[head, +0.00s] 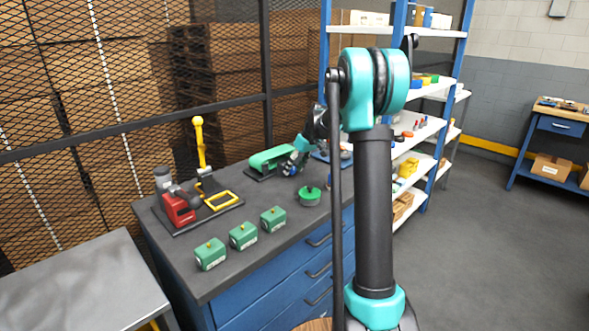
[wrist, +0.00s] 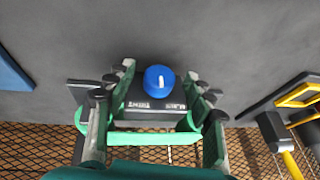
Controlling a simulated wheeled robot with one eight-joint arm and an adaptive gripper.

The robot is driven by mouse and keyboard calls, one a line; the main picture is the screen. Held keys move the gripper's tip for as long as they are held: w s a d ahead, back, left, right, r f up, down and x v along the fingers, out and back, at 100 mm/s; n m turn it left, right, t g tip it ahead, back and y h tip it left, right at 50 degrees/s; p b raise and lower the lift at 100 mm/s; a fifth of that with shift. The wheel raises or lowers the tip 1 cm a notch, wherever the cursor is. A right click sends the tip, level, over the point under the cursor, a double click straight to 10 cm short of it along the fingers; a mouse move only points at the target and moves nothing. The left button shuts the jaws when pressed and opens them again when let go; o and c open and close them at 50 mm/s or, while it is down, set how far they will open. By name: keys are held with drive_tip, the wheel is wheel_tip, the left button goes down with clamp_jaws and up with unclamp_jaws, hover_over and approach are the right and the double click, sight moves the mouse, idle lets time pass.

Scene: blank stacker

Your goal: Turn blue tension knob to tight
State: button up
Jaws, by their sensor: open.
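The blue tension knob (wrist: 159,79) has a white pointer line and sits on a black labelled block (wrist: 150,104). The lettering appears upside down and is hard to read. My gripper (wrist: 159,76) is open, with one finger on each side of the knob; whether either touches it I cannot tell. In the head view my gripper (head: 300,148) is over the right end of the green belt unit (head: 268,159) on the bench. The knob cannot be made out clearly there.
Several green blocks (head: 243,236) stand along the bench's (head: 225,275) front. A red machine (head: 178,207) with a yellow lever (head: 200,145) is at the left. A green round piece (head: 310,196) lies near my arm. A mesh fence (head: 90,120) runs behind.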

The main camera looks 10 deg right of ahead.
drive_tip(key=shift+f, duration=0.1)
drive_tip(key=shift+c, duration=0.5)
drive_tip(key=c, duration=1.1)
drive_tip(key=shift+o, duration=0.2)
drive_tip(key=shift+w+d+g+y, duration=0.1)
drive_tip(key=shift+g+y, duration=0.3)
drive_tip(key=shift+y, duration=0.1)
drive_tip(key=o, duration=1.2)
drive_tip(key=shift+c, duration=0.2)
drive_tip(key=v, duration=1.2)
